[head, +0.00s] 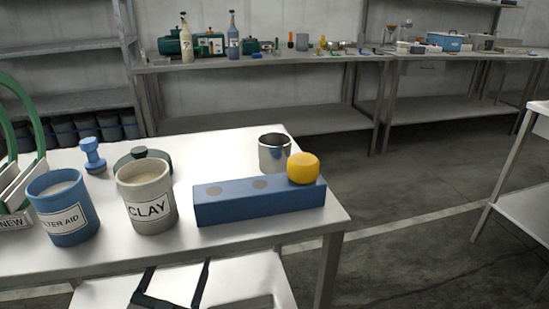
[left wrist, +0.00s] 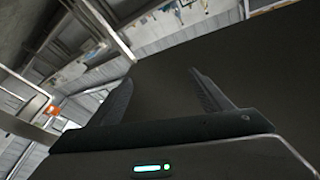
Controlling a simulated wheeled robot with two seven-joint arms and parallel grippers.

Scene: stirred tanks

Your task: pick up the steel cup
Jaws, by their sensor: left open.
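The steel cup (head: 273,153) stands upright on the white table (head: 230,143), near its back edge. It is shiny and open at the top. The blue block (head: 255,205), with grey round spots on top, is in front of it and seems to hide its base. A yellow knob (head: 303,168) sits on the block's right end, close to the cup's right side in the picture. The cup is not seen there. My right gripper is in neither view.
Left of the block stand a grey CLAY pot (head: 147,197), a blue FILTER AID pot (head: 63,207), a dark-knobbed lid (head: 142,158) and a small blue knobbed piece (head: 92,155). Table space right of the cup is narrow. Grey benches (head: 260,118) stand behind, across open floor.

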